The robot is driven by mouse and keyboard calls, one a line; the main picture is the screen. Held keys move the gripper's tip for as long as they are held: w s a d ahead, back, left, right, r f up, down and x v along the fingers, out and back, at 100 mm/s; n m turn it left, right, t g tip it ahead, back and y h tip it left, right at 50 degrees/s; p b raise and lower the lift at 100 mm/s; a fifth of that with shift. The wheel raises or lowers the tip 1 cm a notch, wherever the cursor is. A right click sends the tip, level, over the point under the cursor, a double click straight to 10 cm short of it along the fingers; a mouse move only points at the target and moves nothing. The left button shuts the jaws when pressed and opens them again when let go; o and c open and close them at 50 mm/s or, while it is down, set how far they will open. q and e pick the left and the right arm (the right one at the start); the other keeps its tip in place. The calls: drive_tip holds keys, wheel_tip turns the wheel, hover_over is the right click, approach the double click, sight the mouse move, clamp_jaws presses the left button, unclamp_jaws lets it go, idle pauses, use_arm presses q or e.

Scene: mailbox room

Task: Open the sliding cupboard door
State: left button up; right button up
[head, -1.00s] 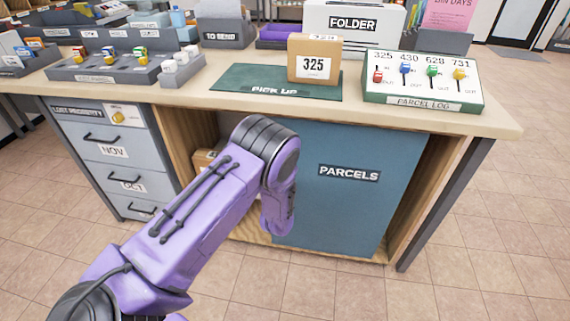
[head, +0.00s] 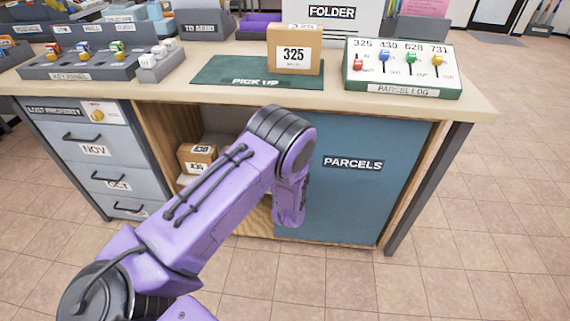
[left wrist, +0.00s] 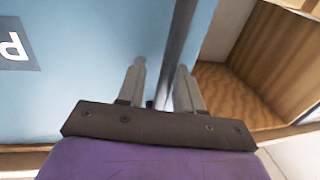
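The sliding cupboard door (head: 345,205) is a blue panel marked PARCELS, under the counter. It covers the right part of the cupboard, and the left part stands open. My left arm reaches in front of it, and its own links hide the gripper in the head view. In the left wrist view, the two fingers of my left gripper (left wrist: 160,72) stand apart on either side of a thin grey upright bar (left wrist: 181,40) at the edge of the blue door (left wrist: 80,60). The bar lies near the right finger, with a gap to the left one. My right gripper is not in view.
Parcels (head: 197,158) sit on a shelf in the open left part. A drawer unit (head: 95,150) stands left of the cupboard. The counter carries parcel 325 (head: 294,52), a green PICK UP mat (head: 215,72) and the parcel log (head: 402,72). A dark leg (head: 425,190) stands at the right end.

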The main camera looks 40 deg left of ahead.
use_arm(q)
drive_tip(key=shift+s+d, duration=0.15)
drive_tip(key=shift+s, duration=0.05)
drive_tip(key=v, duration=1)
drive_tip(key=shift+p, duration=0.35)
drive_tip(key=shift+f, duration=0.1)
